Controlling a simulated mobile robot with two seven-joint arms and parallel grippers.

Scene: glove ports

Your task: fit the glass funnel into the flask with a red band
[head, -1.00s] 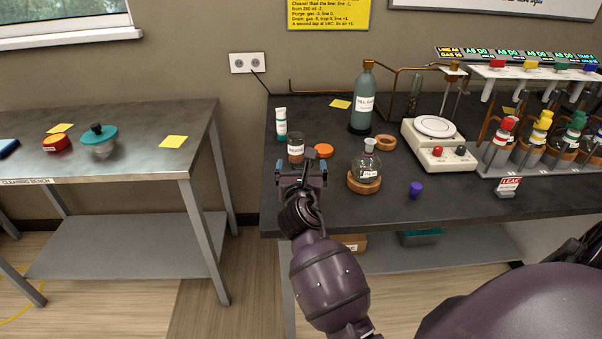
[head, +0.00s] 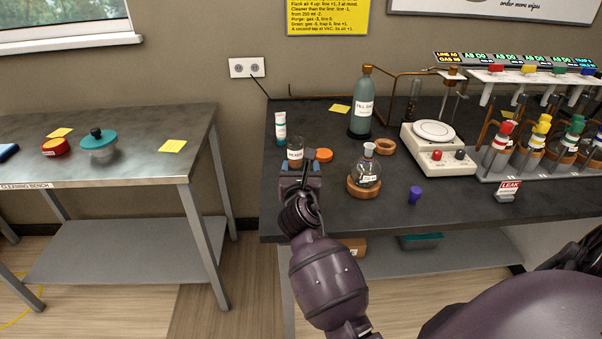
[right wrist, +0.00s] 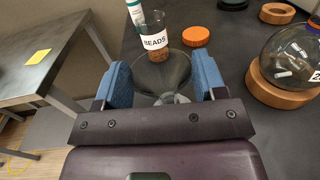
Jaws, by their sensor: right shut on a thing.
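My right gripper (head: 301,167) is low over the front left of the dark bench, in front of the beads jar. In the right wrist view its two blue fingers (right wrist: 163,88) are shut on the glass funnel (right wrist: 160,72), a clear grey cone with its wide mouth towards the beads jar. In the head view the funnel is hidden or too small to make out. My left gripper is not in view.
The beads jar (head: 295,152) stands just beyond the gripper, near an orange cap (head: 324,155). A round flask on a cork ring (head: 364,187) stands to the right.

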